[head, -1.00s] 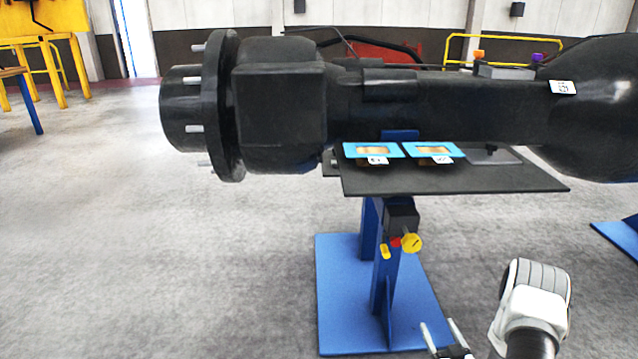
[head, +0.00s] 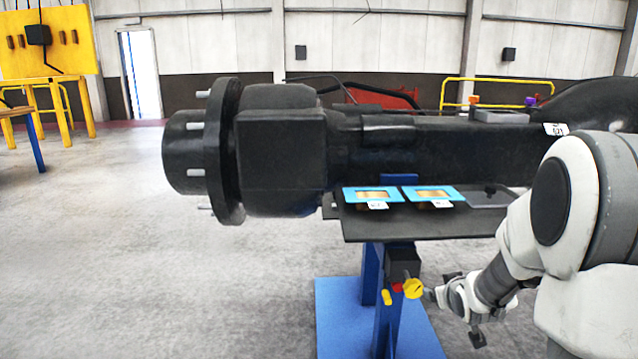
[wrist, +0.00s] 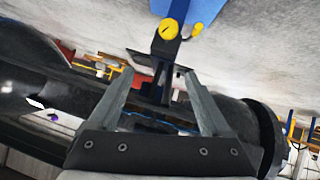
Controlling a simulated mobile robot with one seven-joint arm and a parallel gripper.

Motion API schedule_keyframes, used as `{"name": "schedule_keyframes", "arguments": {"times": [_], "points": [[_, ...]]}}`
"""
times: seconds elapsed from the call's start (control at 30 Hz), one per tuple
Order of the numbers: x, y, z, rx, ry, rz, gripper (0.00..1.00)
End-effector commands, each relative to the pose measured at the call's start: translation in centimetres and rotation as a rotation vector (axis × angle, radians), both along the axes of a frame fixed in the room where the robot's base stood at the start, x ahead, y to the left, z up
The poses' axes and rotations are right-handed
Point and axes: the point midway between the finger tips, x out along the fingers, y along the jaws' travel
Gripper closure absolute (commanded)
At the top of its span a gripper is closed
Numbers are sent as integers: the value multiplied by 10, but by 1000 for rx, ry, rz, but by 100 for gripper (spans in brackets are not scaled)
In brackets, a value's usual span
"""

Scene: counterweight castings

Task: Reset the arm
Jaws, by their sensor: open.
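My arm comes in from the right edge of the head view, bent, with its white and grey links in front of the stand. My gripper (head: 432,294) is at its far end, small and partly hidden, beside the yellow knob (head: 413,288) under the shelf. In the wrist view my gripper (wrist: 158,76) shows two grey fingers spread apart with nothing held between them. The yellow knob also shows beyond the fingertips in the wrist view (wrist: 168,29). I cannot tell from the head view whether the gripper touches the knob.
A large black axle-shaped casting (head: 280,150) spans the view behind a dark shelf (head: 400,228). Two blue-framed plates (head: 372,194) (head: 432,193) lie on the shelf. A blue stand (head: 340,320) is below. The floor at left (head: 110,250) is clear; yellow tables (head: 60,95) stand far left.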

Motion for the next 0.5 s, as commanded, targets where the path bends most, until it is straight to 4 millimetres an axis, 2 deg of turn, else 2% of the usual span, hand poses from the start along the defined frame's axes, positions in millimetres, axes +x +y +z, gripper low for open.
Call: {"name": "schedule_keyframes", "arguments": {"times": [0.03, 0.2, 0.37, 0.5], "points": [[-9, 8, 17, 2, 12, -7, 18], [-47, 29, 54, 22, 83, -39, 18], [-90, 51, 82, 52, 150, -61, 18], [-133, 71, 100, 85, 210, -74, 18]]}}
